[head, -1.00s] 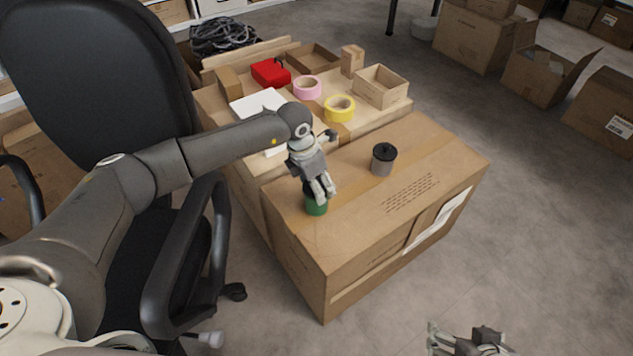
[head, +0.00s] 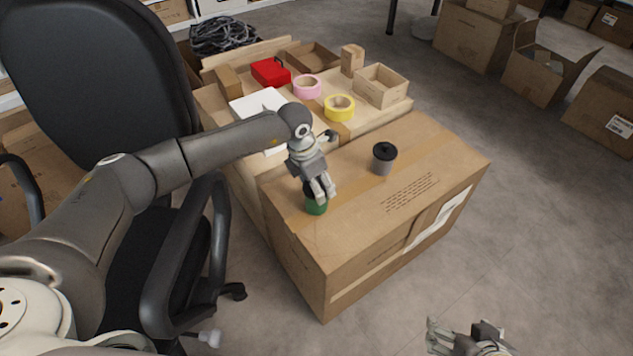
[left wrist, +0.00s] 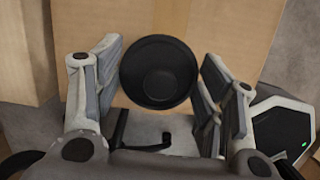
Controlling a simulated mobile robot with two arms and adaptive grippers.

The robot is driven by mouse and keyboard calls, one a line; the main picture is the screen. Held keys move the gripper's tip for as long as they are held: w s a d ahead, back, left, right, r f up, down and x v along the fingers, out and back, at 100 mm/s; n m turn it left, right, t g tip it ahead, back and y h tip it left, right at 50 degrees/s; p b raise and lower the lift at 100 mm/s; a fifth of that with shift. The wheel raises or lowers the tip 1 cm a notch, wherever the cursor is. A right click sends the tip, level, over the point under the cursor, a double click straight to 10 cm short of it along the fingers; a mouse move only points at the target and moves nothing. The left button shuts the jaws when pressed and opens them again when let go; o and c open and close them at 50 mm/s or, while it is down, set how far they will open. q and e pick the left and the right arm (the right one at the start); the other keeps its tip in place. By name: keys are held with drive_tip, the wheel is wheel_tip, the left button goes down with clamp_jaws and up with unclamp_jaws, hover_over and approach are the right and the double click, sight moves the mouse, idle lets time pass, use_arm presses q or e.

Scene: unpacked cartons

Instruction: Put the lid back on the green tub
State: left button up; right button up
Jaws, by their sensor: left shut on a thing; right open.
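The green tub (head: 316,208) stands on the large carton near its left edge. My left gripper (head: 322,193) is right over it, pointing down, with its fingers shut on the black round lid (left wrist: 158,72). In the left wrist view the lid lies between the two fingers and hides the tub. In the head view the fingers cover most of the lid, and it is at the tub's top; whether it is fully seated I cannot tell. My right gripper (head: 462,338) is open and empty, low at the bottom of the head view, away from the carton.
A grey tub with a black lid (head: 383,158) stands on the same carton (head: 350,248), right of my left gripper. Behind are yellow tape (head: 339,108), pink tape (head: 307,87), a red box (head: 270,73) and an open wooden box (head: 381,86). An office chair (head: 100,80) stands at left.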

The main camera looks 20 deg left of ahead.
use_arm(q)
drive_tip(key=o, duration=0.8)
drive_tip(key=shift+o, duration=0.4)
drive_tip(key=shift+o, duration=0.9)
